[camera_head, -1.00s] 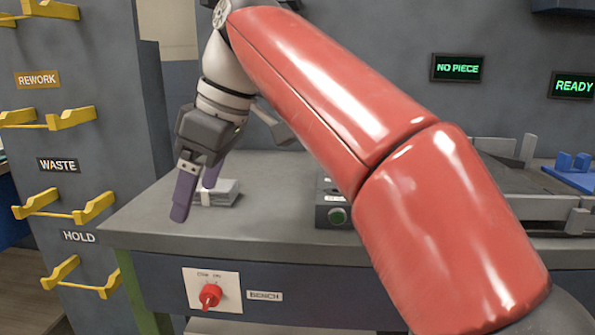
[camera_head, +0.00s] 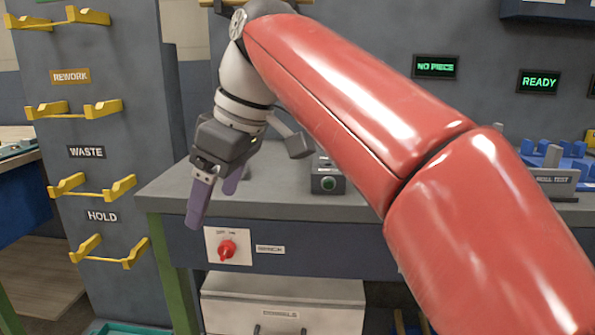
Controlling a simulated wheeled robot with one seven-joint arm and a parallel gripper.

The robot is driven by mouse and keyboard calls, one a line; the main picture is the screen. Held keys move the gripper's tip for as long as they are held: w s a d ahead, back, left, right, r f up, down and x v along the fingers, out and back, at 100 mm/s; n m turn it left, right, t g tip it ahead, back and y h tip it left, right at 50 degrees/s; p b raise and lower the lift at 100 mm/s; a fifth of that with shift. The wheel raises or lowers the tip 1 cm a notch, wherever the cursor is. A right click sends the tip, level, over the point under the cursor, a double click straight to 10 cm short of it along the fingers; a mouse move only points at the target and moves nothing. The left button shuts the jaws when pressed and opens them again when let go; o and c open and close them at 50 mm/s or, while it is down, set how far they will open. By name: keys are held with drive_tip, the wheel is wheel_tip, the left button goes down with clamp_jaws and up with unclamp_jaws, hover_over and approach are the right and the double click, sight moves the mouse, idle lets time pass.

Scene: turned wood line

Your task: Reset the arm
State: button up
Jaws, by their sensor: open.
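My gripper (camera_head: 214,205) has purple fingers and hangs pointing down at the front left of the grey bench (camera_head: 290,206). The fingers are apart with nothing seen between them. They overlap the bench's front edge in the picture; I cannot tell how far they are from it. My red and white arm reaches from the lower right up to the top middle, then bends down to the gripper. It hides much of the bench.
A rack (camera_head: 97,130) with yellow holders marked REWORK, WASTE and HOLD stands at left. A red knob (camera_head: 227,249) is on the bench front, above a DOWELS drawer (camera_head: 284,290). Signs read NO PIECE (camera_head: 435,66) and READY (camera_head: 538,82).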

drive_tip(key=s+d+f+m+t+h, duration=0.25)
drive_tip(key=d+f+m, duration=0.65)
drive_tip(key=d, duration=0.5)
drive_tip(key=s+d+f+m, duration=0.2)
drive_tip(key=d+f, duration=0.2)
drive_tip(key=f, duration=0.1)
drive_tip(key=s+d+f+m+t+h, duration=0.1)
drive_tip(key=s+d+f+m, duration=0.1)
drive_tip(key=f, duration=0.4)
drive_tip(key=s+d+f+m+t, duration=0.1)
drive_tip(key=s+d+f+m, duration=0.1)
drive_tip(key=s+d+f, duration=0.2)
drive_tip(key=shift+s+d+f+h, duration=0.25)
drive_tip(key=shift+d+f+h, duration=0.1)
drive_tip(key=shift+d+f, duration=0.65)
drive_tip(key=shift+o, duration=0.5)
drive_tip(key=shift+r, duration=0.15)
